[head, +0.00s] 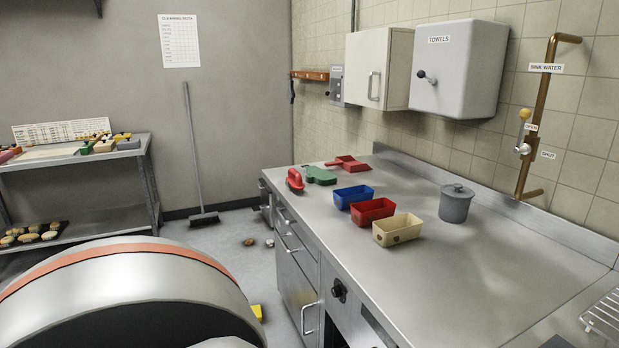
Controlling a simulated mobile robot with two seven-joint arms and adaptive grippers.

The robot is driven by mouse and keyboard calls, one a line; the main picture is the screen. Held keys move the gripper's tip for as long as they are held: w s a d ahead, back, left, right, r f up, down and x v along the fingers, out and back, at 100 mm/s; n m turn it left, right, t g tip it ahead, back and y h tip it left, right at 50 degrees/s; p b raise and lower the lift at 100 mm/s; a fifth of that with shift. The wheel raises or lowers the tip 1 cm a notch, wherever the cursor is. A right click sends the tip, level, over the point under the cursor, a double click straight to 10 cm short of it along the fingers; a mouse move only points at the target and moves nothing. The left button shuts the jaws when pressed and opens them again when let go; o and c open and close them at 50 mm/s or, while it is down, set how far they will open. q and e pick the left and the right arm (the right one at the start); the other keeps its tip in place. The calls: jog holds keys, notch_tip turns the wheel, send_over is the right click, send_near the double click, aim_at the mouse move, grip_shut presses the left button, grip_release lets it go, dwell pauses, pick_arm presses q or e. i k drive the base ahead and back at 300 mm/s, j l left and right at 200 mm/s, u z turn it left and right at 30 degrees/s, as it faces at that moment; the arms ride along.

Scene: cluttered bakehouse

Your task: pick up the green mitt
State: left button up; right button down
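The green mitt (320,175) lies flat on the steel counter (470,275), towards its far left end. A red object with a raised handle-like shape (295,180) stands just left of it, close to the counter's edge. A red scoop-like item (348,163) lies just behind and to the right of the mitt. A blue bin (353,196) stands in front and to the right of it. Neither of my grippers shows in the head view.
A red bin (372,212), a cream bin (398,230) and a grey lidded pot (456,203) stand on the counter. Its near part is clear. A large round drum-like body with an orange band (120,249) fills the lower left. Small litter (249,242) and a broom (203,190) are on the floor side.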

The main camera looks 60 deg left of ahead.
aim_at(315, 174)
jog(key=u, duration=2.2)
jog(key=j+u, duration=0.4)
jog(key=u, duration=0.2)
jog(key=i+j, duration=0.15)
jog(key=j, duration=0.15)
jog(key=i+j, duration=0.15)
jog(key=j, duration=0.15)
jog(key=i+j, duration=0.15)
jog(key=j, duration=0.2)
jog(key=i+j, duration=0.2)
jog(key=i, duration=0.15)
jog(key=i+j, duration=0.2)
jog(key=i, duration=0.15)
jog(key=i+j, duration=0.2)
jog(key=i, duration=0.15)
jog(key=i+z, duration=0.15)
jog(key=i, duration=0.55)
jog(key=i+j+z, duration=0.2)
jog(key=i, duration=0.5)
jog(key=i+l+z, duration=0.1)
jog(key=i+z, duration=0.5)
jog(key=z, duration=0.2)
jog(key=i+j+z, duration=0.15)
jog(key=i+z, duration=0.25)
jog(key=k+l, duration=0.05)
jog(key=k, duration=0.05)
